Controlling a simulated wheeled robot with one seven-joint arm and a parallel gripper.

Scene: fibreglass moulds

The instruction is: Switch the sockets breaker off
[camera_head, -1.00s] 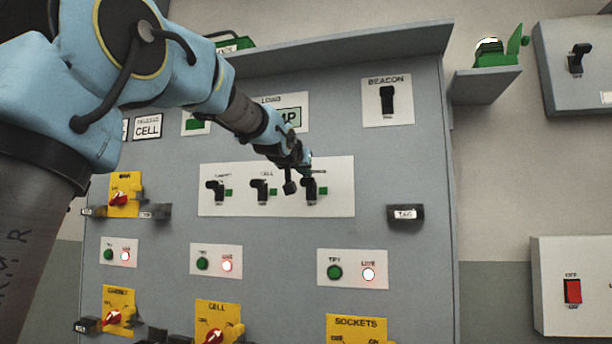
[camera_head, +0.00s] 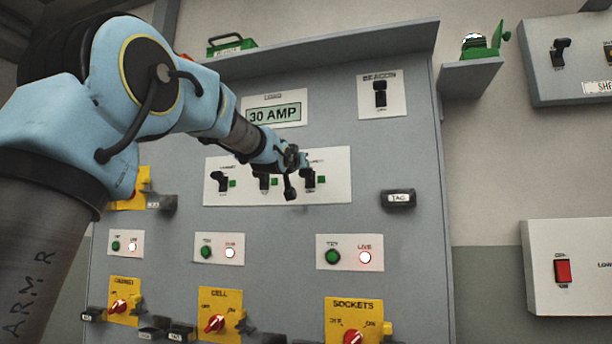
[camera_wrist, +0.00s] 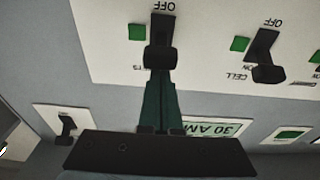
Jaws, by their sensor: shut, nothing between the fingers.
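The sockets breaker (camera_head: 309,180) is the rightmost of three black toggles on a white plate on the grey panel. In the wrist view, which is upside down, the sockets breaker (camera_wrist: 161,31) has its OFF mark at the top. Its lever seems to stick out away from that mark, like the cell breaker (camera_wrist: 266,58) beside it. My gripper (camera_head: 300,168) is shut and empty, in front of the sockets breaker. In the wrist view my gripper (camera_wrist: 161,82) lines up with the lever end and overlaps it; I cannot tell whether they touch.
The cabinet breaker (camera_head: 220,181) is at the left of the same plate. Above are a 30 AMP display (camera_head: 275,115) and the beacon switch (camera_head: 380,93). Below are the sockets live lamp (camera_head: 364,257), lit, and a yellow sockets rotary switch (camera_head: 353,337). A tag holder (camera_head: 398,199) sticks out right.

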